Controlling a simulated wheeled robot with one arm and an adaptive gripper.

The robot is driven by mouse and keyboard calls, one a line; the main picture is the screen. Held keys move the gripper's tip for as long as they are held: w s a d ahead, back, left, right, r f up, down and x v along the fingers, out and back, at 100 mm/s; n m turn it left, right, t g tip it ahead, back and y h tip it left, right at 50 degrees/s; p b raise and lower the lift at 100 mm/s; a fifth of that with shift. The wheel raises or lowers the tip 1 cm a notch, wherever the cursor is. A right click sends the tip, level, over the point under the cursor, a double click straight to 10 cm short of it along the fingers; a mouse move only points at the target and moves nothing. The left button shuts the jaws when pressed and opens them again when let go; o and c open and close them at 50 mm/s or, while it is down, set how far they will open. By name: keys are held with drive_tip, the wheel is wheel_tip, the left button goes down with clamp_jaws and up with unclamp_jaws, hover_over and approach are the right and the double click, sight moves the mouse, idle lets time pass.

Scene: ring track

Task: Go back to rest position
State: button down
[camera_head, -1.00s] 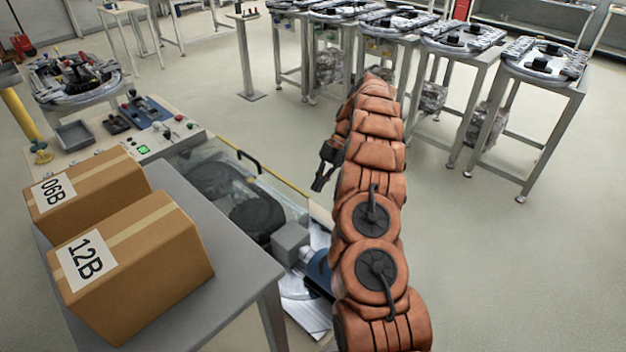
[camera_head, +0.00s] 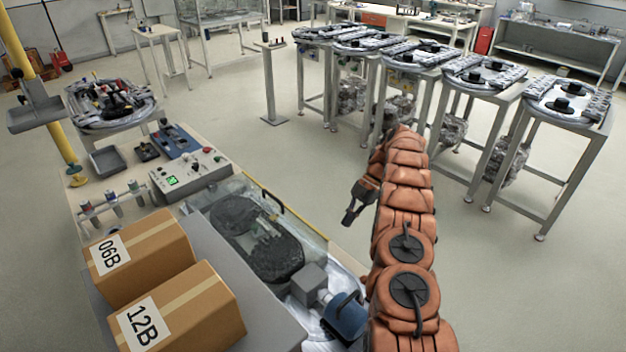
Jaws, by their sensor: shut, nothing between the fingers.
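My orange arm reaches up and away from the lower right of the view. My gripper (camera_head: 350,218) is dark and hangs to the left of the arm, over open floor. It is shut and empty, apart from any object. The arm hides part of the floor and one table leg behind it.
Boxes 06B (camera_head: 140,255) and 12B (camera_head: 180,312) sit on a grey table at lower left. Beside them is a machine bench with a control box (camera_head: 190,173) and a blue motor (camera_head: 346,316). Several tables with ring tracks (camera_head: 484,72) stand behind. Floor at right is clear.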

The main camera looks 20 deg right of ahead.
drive_tip(key=s+a+r+m+h, duration=0.1)
drive_tip(key=a+r+m, duration=0.4)
drive_tip(key=a+r, duration=0.5)
drive_tip(key=s+a+r+m+h, duration=0.2)
drive_tip(key=s+a+r+m, duration=0.3)
drive_tip(key=s+a+r, duration=0.5)
drive_tip(key=s+a+r+m+h+b, duration=0.1)
drive_tip(key=s+a+r+m, duration=0.15)
drive_tip(key=s, duration=0.45)
drive_tip(key=s+a+r+m+h, duration=0.1)
drive_tip(key=s+r+m, duration=0.15)
drive_tip(key=s, duration=0.55)
drive_tip(key=s+f+m+h, duration=0.2)
drive_tip(key=s+f+m, duration=0.2)
drive_tip(key=s, duration=1.2)
drive_tip(key=shift+m+t+h+b, duration=0.3)
drive_tip(key=shift+m+b, duration=0.1)
drive_tip(key=shift+m, duration=1)
drive_tip(key=shift+d+f, duration=0.1)
